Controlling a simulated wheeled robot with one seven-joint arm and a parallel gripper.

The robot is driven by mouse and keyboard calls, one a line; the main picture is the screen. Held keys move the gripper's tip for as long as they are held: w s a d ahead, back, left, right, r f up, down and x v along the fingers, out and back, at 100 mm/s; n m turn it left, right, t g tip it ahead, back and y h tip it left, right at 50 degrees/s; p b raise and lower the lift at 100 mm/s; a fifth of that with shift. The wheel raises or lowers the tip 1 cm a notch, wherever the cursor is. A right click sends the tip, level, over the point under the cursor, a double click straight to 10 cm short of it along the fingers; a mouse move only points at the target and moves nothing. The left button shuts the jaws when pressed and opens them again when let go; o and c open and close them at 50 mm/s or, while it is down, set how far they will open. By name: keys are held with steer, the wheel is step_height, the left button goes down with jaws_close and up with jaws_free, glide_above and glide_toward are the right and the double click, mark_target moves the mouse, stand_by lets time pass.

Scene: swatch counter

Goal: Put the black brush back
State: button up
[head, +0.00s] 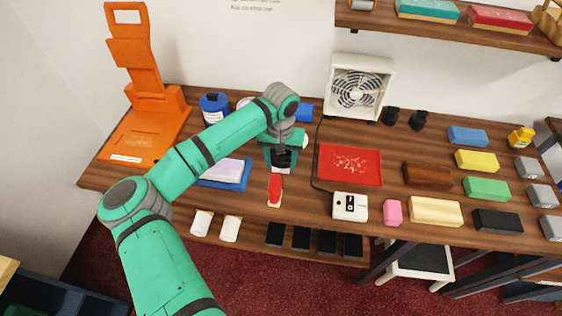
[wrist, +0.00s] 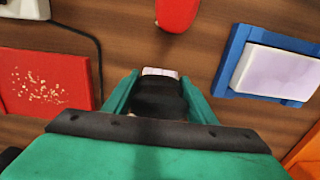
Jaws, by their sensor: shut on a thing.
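My gripper (head: 281,162) is over the counter, left of the red mat. It is shut on the black brush (head: 282,157), which has a dark rounded body and a small pale end. In the wrist view the brush (wrist: 158,98) sits between the two green fingers, with its pale end showing beyond them. I cannot tell whether it touches the counter. A red brush-like piece (head: 275,187) lies just in front of my gripper, and it also shows in the wrist view (wrist: 177,12).
A blue tray (head: 243,181) with a pale block lies left of my gripper. The red mat (head: 350,178) with pale crumbs, a white box (head: 350,206) and a fan (head: 359,87) are to the right. An orange stand (head: 150,120) is at far left. Several coloured blocks fill the right side.

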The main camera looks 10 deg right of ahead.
steer(key=shift+f, duration=0.15)
steer(key=o, duration=1)
steer(key=shift+o, duration=0.2)
